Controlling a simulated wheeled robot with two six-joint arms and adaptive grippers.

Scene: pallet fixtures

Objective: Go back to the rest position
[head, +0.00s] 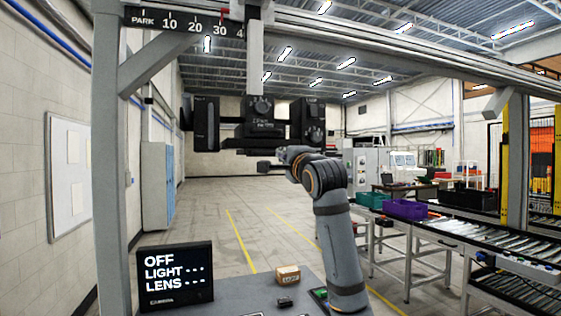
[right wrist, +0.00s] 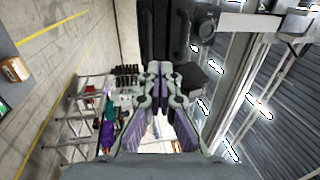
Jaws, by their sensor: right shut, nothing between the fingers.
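My right arm rises from the lower right of the head view, and its wrist bends left in front of the black hanging camera unit (head: 262,108). My right gripper shows in the right wrist view (right wrist: 160,68), with its fingers together and nothing held. In that view its fingertips lie against the dark unit in the picture; whether they touch it I cannot tell. My left gripper is in neither view.
A grey beam with a scale (head: 185,22) crosses overhead on a post (head: 106,170). On the grey table below stand a display (head: 175,276) reading OFF, LIGHT, LENS and a small cardboard box (head: 288,273). Roller conveyors with a purple bin (head: 405,209) stand right. Open floor lies behind.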

